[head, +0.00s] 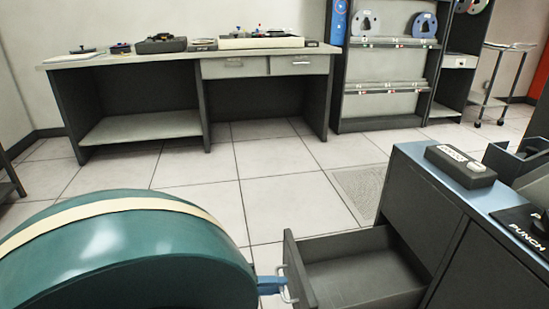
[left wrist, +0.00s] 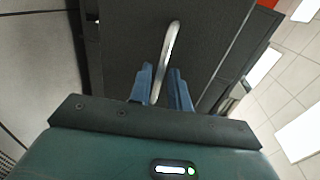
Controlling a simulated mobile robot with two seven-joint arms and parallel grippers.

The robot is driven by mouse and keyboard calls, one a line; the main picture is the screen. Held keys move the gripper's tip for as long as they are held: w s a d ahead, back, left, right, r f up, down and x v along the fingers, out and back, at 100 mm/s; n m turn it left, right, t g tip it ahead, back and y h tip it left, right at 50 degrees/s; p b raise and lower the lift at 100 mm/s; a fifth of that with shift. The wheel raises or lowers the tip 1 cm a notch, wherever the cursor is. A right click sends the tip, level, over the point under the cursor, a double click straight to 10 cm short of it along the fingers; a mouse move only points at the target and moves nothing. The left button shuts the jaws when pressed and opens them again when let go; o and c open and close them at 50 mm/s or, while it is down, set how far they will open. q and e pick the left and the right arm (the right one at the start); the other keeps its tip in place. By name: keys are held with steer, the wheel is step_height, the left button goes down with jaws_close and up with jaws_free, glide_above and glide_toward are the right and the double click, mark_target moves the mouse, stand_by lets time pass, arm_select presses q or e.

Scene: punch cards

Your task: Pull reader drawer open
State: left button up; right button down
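The reader drawer (head: 362,268) is a dark grey drawer, pulled out from the grey cabinet at the lower right of the head view, with its inside showing and empty. Its silver bar handle (head: 285,285) is on the front panel; the handle also shows in the left wrist view (left wrist: 170,45). My left gripper (head: 275,284) is at the handle, with its blue fingers on either side of the bar. In the left wrist view the fingers (left wrist: 161,82) look closed about the bar. My teal left arm covers the lower left of the head view. My right gripper is not in view.
The cabinet (head: 437,205) has a blue-grey top with a small dark box (head: 460,167) and a mat marked PUNCH (head: 525,227). A long desk (head: 130,65) stands at the back wall, beside a shelf rack (head: 385,70). The tiled floor between is clear.

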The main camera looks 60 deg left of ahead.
arm_select(q)
steer(key=shift+o, duration=1)
steer(key=p+v, duration=0.3)
steer(key=v, duration=1)
steer(key=shift+s, duration=0.15)
